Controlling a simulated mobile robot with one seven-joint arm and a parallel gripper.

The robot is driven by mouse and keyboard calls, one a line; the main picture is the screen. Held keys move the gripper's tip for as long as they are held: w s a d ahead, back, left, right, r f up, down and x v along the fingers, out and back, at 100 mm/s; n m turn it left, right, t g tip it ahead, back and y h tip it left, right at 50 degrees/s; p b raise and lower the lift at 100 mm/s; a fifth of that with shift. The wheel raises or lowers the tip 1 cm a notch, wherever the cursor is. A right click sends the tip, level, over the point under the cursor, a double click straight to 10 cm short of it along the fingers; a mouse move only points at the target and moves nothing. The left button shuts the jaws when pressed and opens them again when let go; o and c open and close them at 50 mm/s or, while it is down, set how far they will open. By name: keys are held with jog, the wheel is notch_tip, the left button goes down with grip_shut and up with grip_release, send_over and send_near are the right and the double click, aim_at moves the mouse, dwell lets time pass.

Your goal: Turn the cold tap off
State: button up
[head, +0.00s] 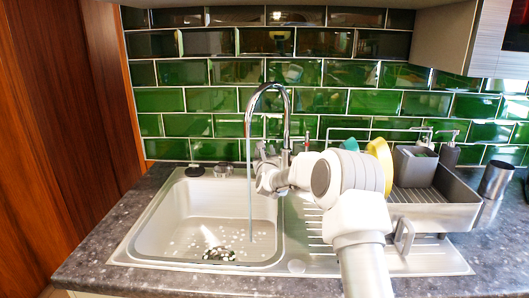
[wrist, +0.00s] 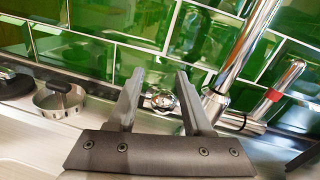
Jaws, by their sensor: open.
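The chrome tap (head: 287,110) has a tall curved spout over the sink, and a thin stream of water (head: 249,170) runs from it into the basin. In the wrist view, a round chrome knob (wrist: 160,101) shows end-on between the fingers of my gripper (wrist: 158,85), which is open. I cannot tell whether the fingers touch it. No colour mark shows on this knob. A lever with a red ring (wrist: 276,94) is on the other side of the tap body. In the head view, my gripper (head: 268,177) is beside the tap, and my arm hides part of the tap base.
The sink basin (head: 152,230) is left of my arm. A dish rack (head: 455,212) with a yellow plate (head: 379,156) stands on the right. A plug (head: 194,171) and a metal strainer (wrist: 58,103) lie behind the basin. The green tiled wall (head: 205,100) is close behind the tap.

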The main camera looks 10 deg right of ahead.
grip_shut()
dwell(1.4)
